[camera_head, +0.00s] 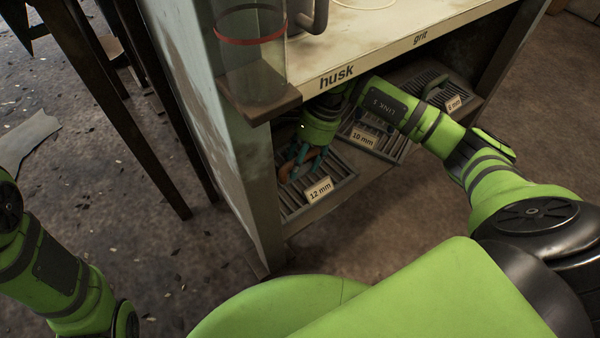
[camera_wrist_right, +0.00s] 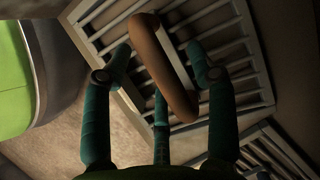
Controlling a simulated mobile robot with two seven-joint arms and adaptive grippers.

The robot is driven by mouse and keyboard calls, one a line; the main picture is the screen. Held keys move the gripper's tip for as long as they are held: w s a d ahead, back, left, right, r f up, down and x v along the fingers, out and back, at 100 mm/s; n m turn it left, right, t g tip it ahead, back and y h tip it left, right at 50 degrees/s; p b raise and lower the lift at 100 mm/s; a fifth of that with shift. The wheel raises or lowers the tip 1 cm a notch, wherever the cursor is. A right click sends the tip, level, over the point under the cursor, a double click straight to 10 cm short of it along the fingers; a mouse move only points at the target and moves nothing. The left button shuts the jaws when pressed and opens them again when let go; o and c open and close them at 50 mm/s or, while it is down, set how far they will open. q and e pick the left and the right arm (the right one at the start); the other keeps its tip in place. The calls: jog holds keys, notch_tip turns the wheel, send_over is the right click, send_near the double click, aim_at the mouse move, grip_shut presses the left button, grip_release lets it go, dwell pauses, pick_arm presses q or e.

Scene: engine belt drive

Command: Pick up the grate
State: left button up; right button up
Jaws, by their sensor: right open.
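The grate labelled 12 mm (camera_head: 335,171) lies on the low shelf under the counter, nearest me. It has slanted grey bars and an orange-brown handle (camera_head: 291,169). My right gripper (camera_head: 304,160) reaches under the counter over this grate, partly hidden by its own wrist. In the right wrist view the gripper (camera_wrist_right: 160,60) is open, its teal fingers spread around the brown handle (camera_wrist_right: 165,70). The grate's bars (camera_wrist_right: 225,32) show behind the fingers. I cannot tell whether any finger touches the handle. My left gripper is out of view.
The 10 mm grate (camera_head: 384,147) and 6 mm grate (camera_head: 418,84) lie farther along the same shelf. The countertop (camera_head: 375,27) overhangs them. A glass cylinder (camera_head: 250,65) on a wooden bracket (camera_head: 262,103) stands at the counter's left corner. Dark table legs (camera_head: 140,120) are left.

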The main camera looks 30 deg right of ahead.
grip_shut()
jog(key=shift+w+r, duration=0.1)
jog(key=shift+r, duration=0.05)
